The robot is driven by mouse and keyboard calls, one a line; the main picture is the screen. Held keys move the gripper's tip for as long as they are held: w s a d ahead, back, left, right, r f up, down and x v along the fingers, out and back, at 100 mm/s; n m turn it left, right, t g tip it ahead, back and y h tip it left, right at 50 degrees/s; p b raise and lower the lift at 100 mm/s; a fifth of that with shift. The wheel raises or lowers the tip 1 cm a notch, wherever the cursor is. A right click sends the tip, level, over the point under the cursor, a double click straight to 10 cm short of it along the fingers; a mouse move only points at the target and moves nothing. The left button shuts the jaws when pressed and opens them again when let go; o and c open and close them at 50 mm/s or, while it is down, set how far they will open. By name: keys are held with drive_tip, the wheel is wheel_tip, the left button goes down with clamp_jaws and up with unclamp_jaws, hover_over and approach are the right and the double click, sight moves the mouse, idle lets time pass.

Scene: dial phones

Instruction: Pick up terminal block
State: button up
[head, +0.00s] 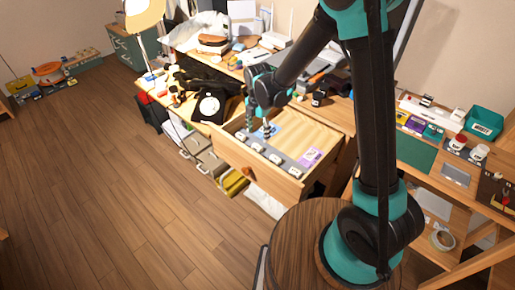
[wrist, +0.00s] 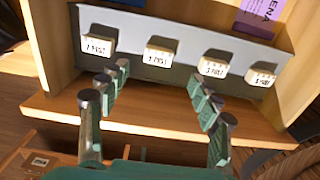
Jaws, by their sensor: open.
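Several small white blocks with printed labels sit in a row on a grey strip along the front of an open wooden drawer; I cannot tell for sure which is the terminal block. In the wrist view they are a left block (wrist: 97,45), a second block (wrist: 157,51), a third block (wrist: 215,64) and a far right block (wrist: 260,79). In the head view the row shows too, with one block (head: 275,159) near its middle. My gripper (wrist: 159,76) is open and empty, its fingers spread below the second block in the wrist view. In the head view it hangs over the drawer's left part.
The drawer's front board (wrist: 180,118) lies below the blocks in the wrist view. A purple card (head: 310,157) lies in the drawer at right. The drawer's back right floor is bare.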

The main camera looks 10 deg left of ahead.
sight(257, 146)
drive_tip(key=shift+a+f, duration=0.1)
drive_tip(key=shift+f, duration=3.35)
drive_tip(key=shift+c, duration=0.3)
drive_tip(key=c, duration=1)
